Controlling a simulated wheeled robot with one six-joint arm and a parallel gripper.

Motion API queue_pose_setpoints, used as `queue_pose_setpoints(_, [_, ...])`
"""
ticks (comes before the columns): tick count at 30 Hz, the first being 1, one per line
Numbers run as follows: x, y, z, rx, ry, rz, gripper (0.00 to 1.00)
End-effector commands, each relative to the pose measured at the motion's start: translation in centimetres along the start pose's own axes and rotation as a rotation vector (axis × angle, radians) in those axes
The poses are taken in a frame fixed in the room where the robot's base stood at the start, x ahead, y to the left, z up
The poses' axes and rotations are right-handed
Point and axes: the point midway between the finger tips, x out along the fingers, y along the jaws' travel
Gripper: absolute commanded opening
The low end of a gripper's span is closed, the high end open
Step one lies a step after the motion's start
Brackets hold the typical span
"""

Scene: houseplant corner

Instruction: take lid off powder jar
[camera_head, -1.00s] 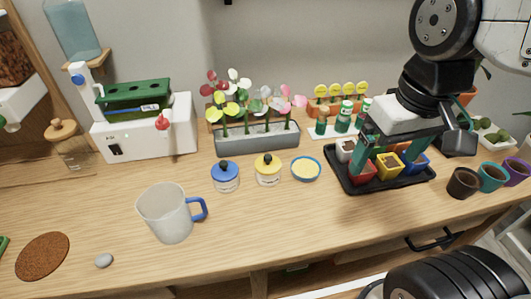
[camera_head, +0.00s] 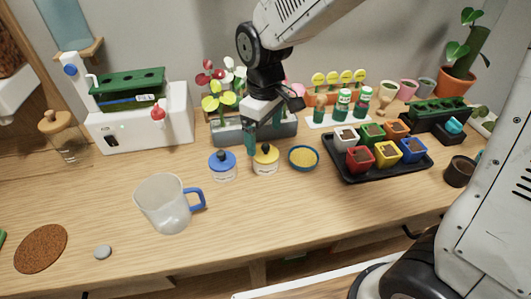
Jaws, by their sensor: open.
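Two small lidded jars stand side by side on the wooden counter. One is the jar with the blue lid (camera_head: 222,172), the other the jar with the yellow lid (camera_head: 264,166). Both lids have dark knobs and sit on their jars; the labels are too small to read, so I cannot tell which holds powder. My gripper (camera_head: 263,138) is open and empty, pointing down just above and behind the yellow-lidded jar. One green finger shows at the left of its knob; the other is partly hidden. I cannot tell whether a finger touches the lid.
A shallow blue-rimmed dish (camera_head: 303,158) stands right of the jars, and a clear mug (camera_head: 168,204) at front left. A grey flower planter (camera_head: 226,132) is close behind my gripper. A black tray (camera_head: 350,170) of coloured pots is at right.

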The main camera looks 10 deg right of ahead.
Motion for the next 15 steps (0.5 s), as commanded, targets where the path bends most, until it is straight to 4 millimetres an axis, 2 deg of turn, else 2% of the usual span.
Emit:
queue_pose_setpoints(9, [4.5, 0.3, 0.1, 0.001, -0.002, -0.001, 0.89])
queue_pose_setpoints(15, [5.4, 0.4, 0.0, 0.002, 0.001, 0.000, 0.89])
